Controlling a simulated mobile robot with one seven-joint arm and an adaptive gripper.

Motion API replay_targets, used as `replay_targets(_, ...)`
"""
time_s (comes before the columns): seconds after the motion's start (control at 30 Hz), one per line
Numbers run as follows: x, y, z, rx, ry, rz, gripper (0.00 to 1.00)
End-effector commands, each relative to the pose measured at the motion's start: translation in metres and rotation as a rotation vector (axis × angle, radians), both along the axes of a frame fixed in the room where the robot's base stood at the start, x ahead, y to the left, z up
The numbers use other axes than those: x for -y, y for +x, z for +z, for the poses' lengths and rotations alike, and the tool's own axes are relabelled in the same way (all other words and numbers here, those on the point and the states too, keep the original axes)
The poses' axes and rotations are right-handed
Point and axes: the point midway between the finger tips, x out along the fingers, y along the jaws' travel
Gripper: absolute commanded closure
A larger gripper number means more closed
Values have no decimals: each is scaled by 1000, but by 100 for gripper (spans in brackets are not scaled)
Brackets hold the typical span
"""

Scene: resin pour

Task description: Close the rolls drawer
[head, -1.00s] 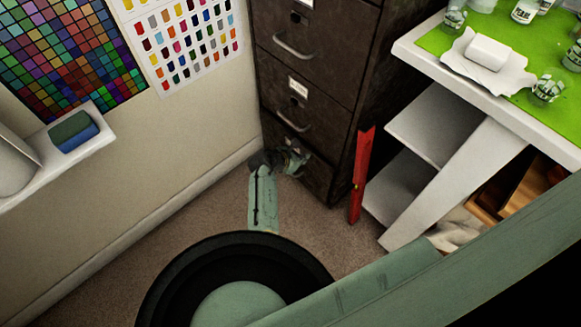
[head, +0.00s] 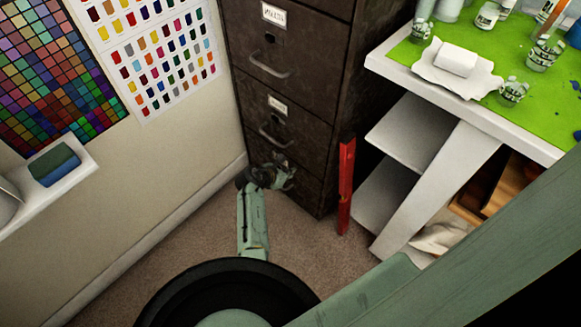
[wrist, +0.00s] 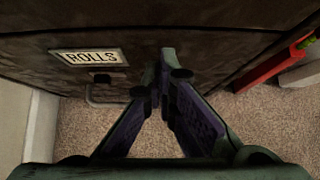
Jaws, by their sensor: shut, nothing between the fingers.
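The rolls drawer (wrist: 45,77) has a dark, worn metal front with a label reading ROLLS (wrist: 89,57) and a pull handle (wrist: 105,97) below it in the wrist view. My gripper (wrist: 166,72) is shut and empty, its fingertips at the drawer front, right of the label and handle. Whether they touch it I cannot tell. In the head view my gripper (head: 282,176) is low in front of the dark filing cabinet (head: 312,100) and hides part of its lowest front. How far the drawer stands out I cannot tell.
A red upright bar (head: 345,187) stands right of the cabinet, beside a white workbench (head: 470,115) with shelves. A wall with color charts (head: 150,55) and a small ledge (head: 72,180) are on the left. Carpet (head: 190,245) is clear before the cabinet.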

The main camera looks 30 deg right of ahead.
Motion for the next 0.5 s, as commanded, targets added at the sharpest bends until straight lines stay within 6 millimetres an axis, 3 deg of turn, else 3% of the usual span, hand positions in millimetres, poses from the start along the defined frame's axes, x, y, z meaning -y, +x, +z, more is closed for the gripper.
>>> replay_targets(0.1,-19,-5,6,-5,-1,5,100)
replay_targets(0.3,-53,-16,37,-4,2,5,100)
replay_targets(0.5,-76,-24,58,-6,2,3,100)
